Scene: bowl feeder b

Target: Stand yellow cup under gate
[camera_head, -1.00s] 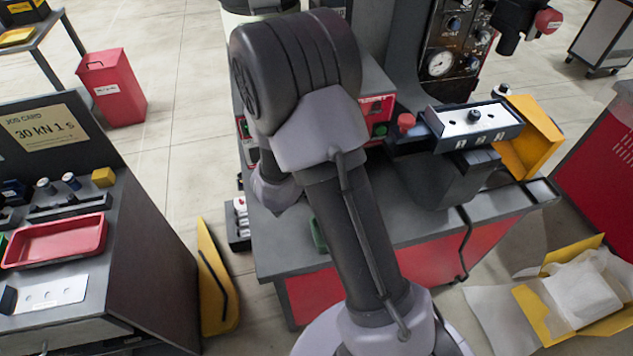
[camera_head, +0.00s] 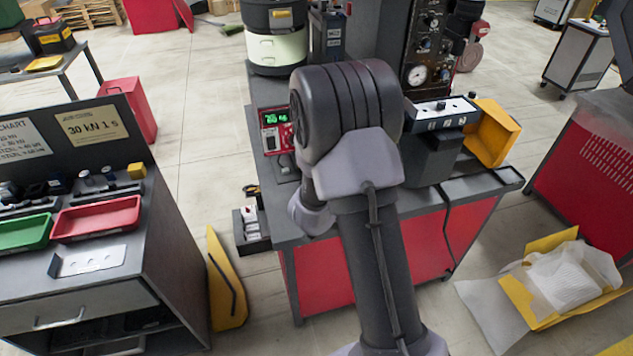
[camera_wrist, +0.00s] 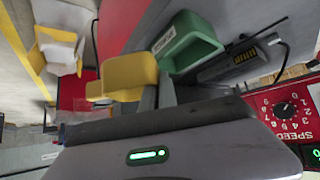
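A yellow cup-like part (camera_wrist: 130,76) is in the middle of the wrist view, just beyond the dark body of my gripper (camera_wrist: 150,98). A smaller yellow piece shows at its left. Grey finger-like parts meet its lower right side; I cannot tell whether they grip it. A green open cup (camera_wrist: 192,42) with a white label lies just beyond, up and to the right. In the head view my arm hides my gripper and both cups. I cannot make out the gate in either view.
A red panel (camera_wrist: 290,106) with a SPEED dial is close on the right in the wrist view. A left cabinet (camera_head: 165,262) carries trays. Floor shows between them.

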